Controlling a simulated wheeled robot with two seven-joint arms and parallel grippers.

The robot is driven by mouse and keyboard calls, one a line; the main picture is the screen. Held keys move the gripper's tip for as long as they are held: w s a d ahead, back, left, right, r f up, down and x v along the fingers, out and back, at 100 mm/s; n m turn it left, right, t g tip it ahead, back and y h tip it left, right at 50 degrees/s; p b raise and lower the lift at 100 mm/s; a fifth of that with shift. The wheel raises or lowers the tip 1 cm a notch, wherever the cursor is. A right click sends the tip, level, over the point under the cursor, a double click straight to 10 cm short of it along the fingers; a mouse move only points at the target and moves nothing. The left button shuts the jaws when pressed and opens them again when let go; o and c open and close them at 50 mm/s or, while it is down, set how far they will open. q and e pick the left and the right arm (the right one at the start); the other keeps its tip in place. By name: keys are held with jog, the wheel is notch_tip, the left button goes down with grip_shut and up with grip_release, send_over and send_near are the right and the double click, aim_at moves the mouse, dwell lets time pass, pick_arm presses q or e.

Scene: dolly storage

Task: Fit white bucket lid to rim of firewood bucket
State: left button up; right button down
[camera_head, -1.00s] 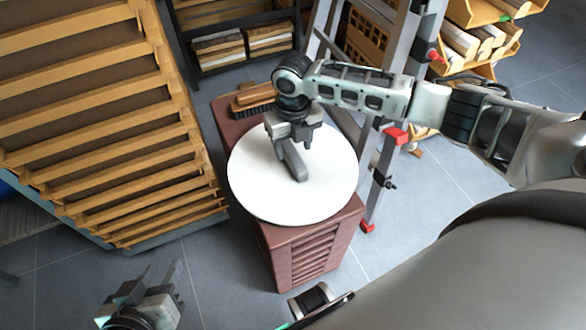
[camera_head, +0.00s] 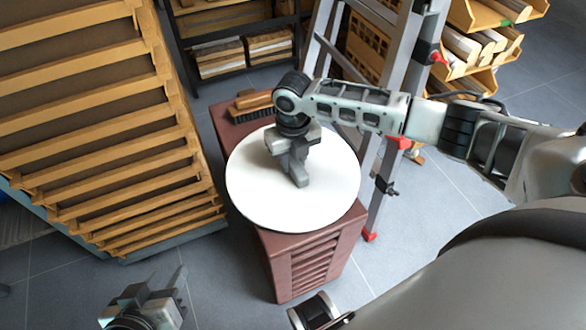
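The white bucket lid (camera_head: 250,195) is a flat round disc lying over the top of a reddish-brown cabinet and overhanging its sides. My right gripper (camera_head: 298,180) points down at the lid's middle, with its fingers close together there. The part of the lid between the fingers is hidden by them. My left gripper (camera_head: 163,287) is low at the lower left, open and empty, above the floor and apart from the lid. I do not see the firewood bucket in this view.
The brown cabinet (camera_head: 310,262) stands under the lid, with a wooden brush (camera_head: 252,101) at its back. A slatted wooden rack (camera_head: 95,120) is at left. A grey ladder (camera_head: 385,150) stands close on the right. Floor is clear at lower left.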

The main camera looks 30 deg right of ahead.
aim_at(293, 159)
dwell(0.4)
jog(key=shift+r, duration=0.15)
jog(key=shift+r+p, duration=1.65)
jog(key=shift+p, duration=0.55)
